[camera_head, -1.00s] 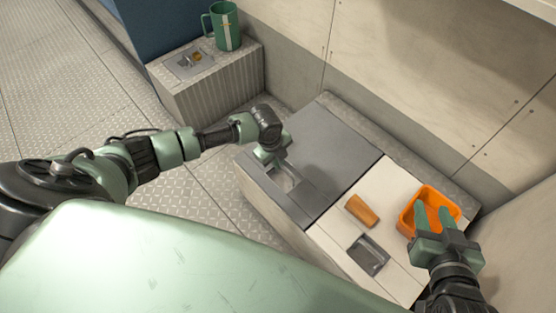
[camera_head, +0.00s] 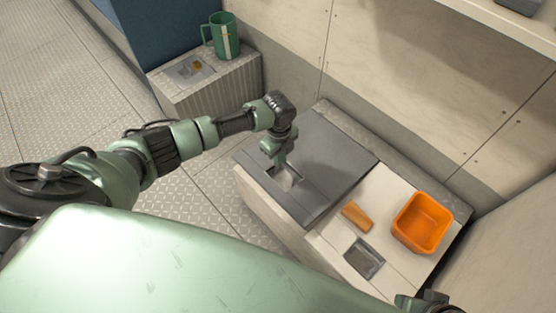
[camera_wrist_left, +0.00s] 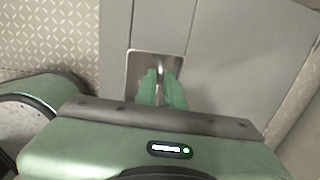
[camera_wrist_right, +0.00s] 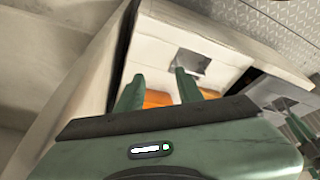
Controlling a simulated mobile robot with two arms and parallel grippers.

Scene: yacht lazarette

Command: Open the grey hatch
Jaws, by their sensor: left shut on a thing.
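The grey hatch (camera_head: 330,150) is a flat panel on top of the pale bench, with a recessed metal handle (camera_head: 287,178) near its left front edge. My left gripper (camera_head: 281,160) points down into that recess. In the left wrist view, its green fingers (camera_wrist_left: 161,80) are closed around the handle bar (camera_wrist_left: 160,66). The hatch looks about level; a slight lift along its right edge is hard to judge. My right gripper (camera_wrist_right: 158,88) is open, with its fingers apart and nothing between them. Only a bit of it shows at the bottom right of the head view.
An orange bin (camera_head: 422,222), an orange-brown block (camera_head: 357,217) and a second recessed plate (camera_head: 365,258) are on the white bench top right of the hatch. A green mug (camera_head: 223,36) stands on a low ribbed box at the back left. A wall rises behind the bench.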

